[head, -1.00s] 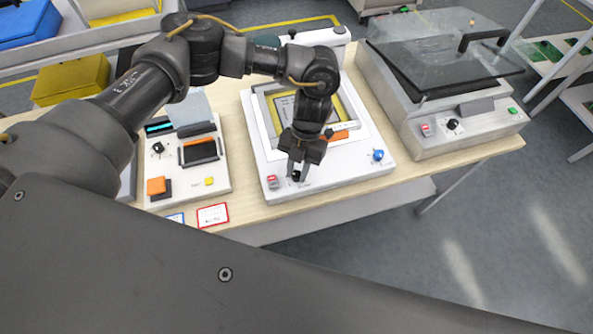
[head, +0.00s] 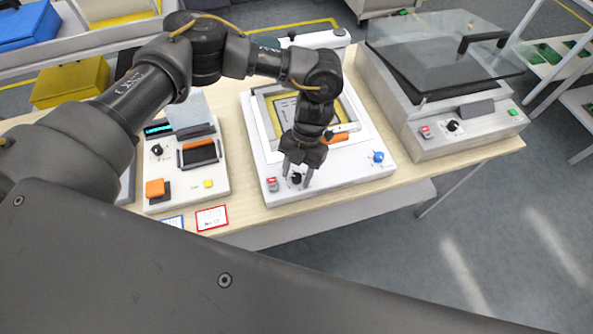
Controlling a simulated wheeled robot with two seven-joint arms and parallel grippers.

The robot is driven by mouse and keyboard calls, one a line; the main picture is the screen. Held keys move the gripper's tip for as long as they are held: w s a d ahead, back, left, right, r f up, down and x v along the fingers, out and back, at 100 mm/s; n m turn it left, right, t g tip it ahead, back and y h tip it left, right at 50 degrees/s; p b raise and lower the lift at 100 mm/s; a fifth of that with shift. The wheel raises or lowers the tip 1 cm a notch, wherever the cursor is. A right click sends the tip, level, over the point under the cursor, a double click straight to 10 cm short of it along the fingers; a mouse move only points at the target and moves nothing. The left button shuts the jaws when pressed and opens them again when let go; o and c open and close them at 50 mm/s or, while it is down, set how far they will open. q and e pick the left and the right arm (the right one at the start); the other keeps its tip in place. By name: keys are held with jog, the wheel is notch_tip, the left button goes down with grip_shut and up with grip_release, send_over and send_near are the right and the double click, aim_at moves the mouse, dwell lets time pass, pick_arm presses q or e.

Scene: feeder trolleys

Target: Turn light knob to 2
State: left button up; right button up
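A small black knob (head: 296,179) sits on the front panel of the white middle machine (head: 340,176). I cannot read its scale or which number it points at. My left gripper (head: 297,181) points down at this knob. Its two fingers are spread, one on each side of the knob, with a gap visible. I cannot tell how far down the fingers reach around it. My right gripper is not in view.
Left of the knob is a red switch (head: 272,184); to the right is a blue knob (head: 378,157). A smaller device (head: 187,182) with orange and yellow buttons stands left. A glass-lidded machine (head: 437,148) stands right. Cards lie at the wooden table's (head: 252,208) front edge.

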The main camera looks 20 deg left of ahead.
pick_arm(q)
jog(key=a+b+v, duration=0.1)
jog(key=b+v, duration=0.1)
jog(key=v, duration=0.8)
jog(key=shift+d+r+b, duration=0.3)
jog(key=shift+d+r, duration=0.1)
jog(key=shift+d, duration=0.1)
jog(key=shift+w, duration=0.15)
